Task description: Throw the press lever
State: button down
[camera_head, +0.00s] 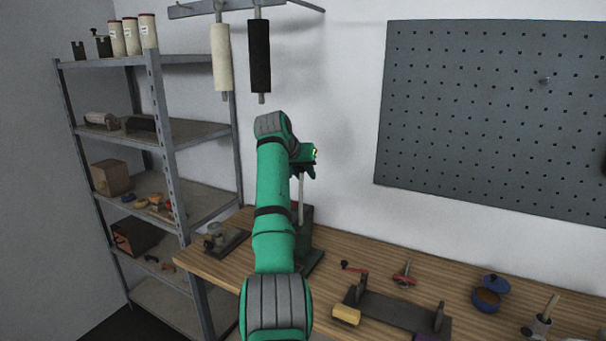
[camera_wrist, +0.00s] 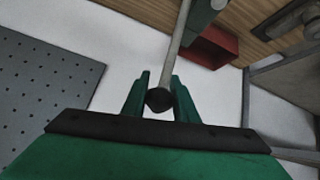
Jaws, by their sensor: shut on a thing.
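The press (camera_head: 311,262) is a dark green stand on the wooden workbench, partly hidden behind my arm. Its lever (camera_head: 300,200) is a thin pale rod standing nearly upright in the head view. In the wrist view the lever (camera_wrist: 179,42) runs down from the top edge to a round black knob (camera_wrist: 159,99) at its end. My gripper (camera_wrist: 159,92) is shut on the lever at its knob end, one green finger on each side. In the head view my gripper (camera_head: 303,171) is at the top of the lever, mostly hidden by my wrist.
A metal shelf rack (camera_head: 158,120) stands left of the workbench (camera_head: 400,267). Two rollers (camera_head: 259,58) hang on the wall above my arm. A pegboard (camera_head: 480,110) is at the right. A dark fixture with a red crank (camera_head: 357,268) and a blue pot (camera_head: 487,298) stand on the bench.

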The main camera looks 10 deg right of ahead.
jog(key=shift+a+f, duration=0.1)
jog(key=shift+f, duration=0.45)
jog(key=shift+s, duration=0.1)
jog(key=c, duration=1.4)
grip_release()
jog(key=shift+c, duration=0.2)
jog(key=shift+r, duration=0.25)
jog(key=shift+s+a+r, duration=0.1)
jog(key=shift+s+r, duration=0.1)
jog(key=shift+r, duration=0.2)
jog(key=v, duration=0.9)
jog(key=shift+s+a+r, duration=0.15)
jog(key=shift+s+r, duration=0.1)
jog(key=shift+r, duration=0.05)
jog(key=shift+c, duration=0.6)
